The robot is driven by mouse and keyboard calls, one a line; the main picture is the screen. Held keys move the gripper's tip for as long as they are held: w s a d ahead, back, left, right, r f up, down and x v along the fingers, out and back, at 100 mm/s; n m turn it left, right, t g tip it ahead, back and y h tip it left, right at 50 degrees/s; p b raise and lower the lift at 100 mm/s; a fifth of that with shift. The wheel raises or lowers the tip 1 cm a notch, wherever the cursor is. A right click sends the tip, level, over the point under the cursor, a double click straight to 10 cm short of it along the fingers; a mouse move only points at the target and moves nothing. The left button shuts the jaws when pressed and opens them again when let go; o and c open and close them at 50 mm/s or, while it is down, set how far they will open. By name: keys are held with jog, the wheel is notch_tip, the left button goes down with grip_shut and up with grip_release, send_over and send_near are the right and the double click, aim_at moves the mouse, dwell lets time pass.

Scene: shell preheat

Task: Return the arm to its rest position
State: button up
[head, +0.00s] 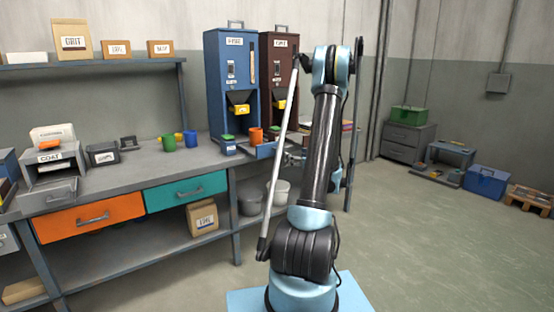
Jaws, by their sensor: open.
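My arm stands in the right middle of the head view, rising from its pale blue base to a raised elbow. The forearm runs down behind the upper arm, and a light blue wrist part shows at its right side. My gripper (295,157) is mostly hidden behind the upper arm; small grey finger parts show just left of it, near the right end of the workbench (120,187). They look open, and I see nothing held in them. Whether they touch anything there is unclear.
An orange drawer (90,219) and a teal drawer (186,191) appear closed. Floor (440,240) is clear at right, before a blue box (486,182).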

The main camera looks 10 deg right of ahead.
jog(key=s+a+r+n+g, duration=0.2)
jog(key=s+a+n+g, duration=0.2)
jog(key=s+a+n, duration=0.5)
jog(key=s+a+r+n+g, duration=0.2)
jog(key=s+a+n+g, duration=0.4)
jog(key=s+a, duration=0.5)
jog(key=s+d+f+n+g+h, duration=0.1)
jog(key=s+f+n+g+h, duration=0.1)
jog(key=s+n, duration=0.6)
jog(key=s+d+f+n+g+h, duration=0.1)
jog(key=s+f+n+h, duration=0.4)
jog(key=s, duration=1.6)
jog(key=f+n+g, duration=0.1)
jog(key=n, duration=0.2)
jog(key=shift+d, duration=0.1)
jog(key=shift+w+f, duration=0.15)
jog(key=shift+w, duration=0.35)
